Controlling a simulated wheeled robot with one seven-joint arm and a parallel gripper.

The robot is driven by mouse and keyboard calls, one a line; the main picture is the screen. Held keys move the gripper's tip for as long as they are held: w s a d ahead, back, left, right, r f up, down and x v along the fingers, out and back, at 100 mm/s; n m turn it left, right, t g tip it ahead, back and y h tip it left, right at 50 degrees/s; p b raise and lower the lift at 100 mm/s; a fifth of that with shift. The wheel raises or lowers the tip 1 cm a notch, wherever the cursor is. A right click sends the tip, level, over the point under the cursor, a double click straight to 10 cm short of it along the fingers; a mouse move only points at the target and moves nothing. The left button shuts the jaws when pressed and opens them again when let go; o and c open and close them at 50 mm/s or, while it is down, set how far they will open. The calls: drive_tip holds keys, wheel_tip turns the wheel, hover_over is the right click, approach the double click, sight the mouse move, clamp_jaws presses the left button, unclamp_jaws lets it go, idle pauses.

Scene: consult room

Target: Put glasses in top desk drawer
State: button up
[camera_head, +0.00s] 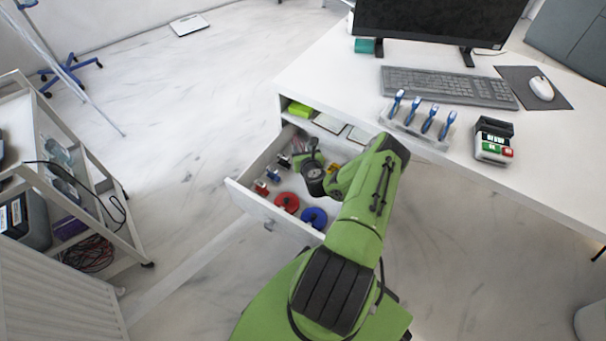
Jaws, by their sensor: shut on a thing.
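The top desk drawer (248,203) is pulled out from the white desk. My gripper (303,160) is over the inside of the drawer, pointing down. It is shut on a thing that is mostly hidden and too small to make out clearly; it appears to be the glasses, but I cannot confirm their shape. Inside the drawer lie a red tape roll (287,202), a blue tape roll (314,217) and several small red and blue items at the left side.
The desk top (340,72) holds a keyboard (450,86), a stand with blue-handled tools (419,122), a device (494,140) and a mouse (541,88). An open shelf with a green item (300,109) is above the drawer. A cart (100,205) stands left, with clear floor between.

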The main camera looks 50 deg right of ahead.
wheel_tip(320, 180, down, 9)
drive_tip(key=b, duration=0.3)
drive_tip(key=shift+r, duration=0.1)
drive_tip(key=o, duration=0.9)
drive_tip(key=shift+c, duration=0.2)
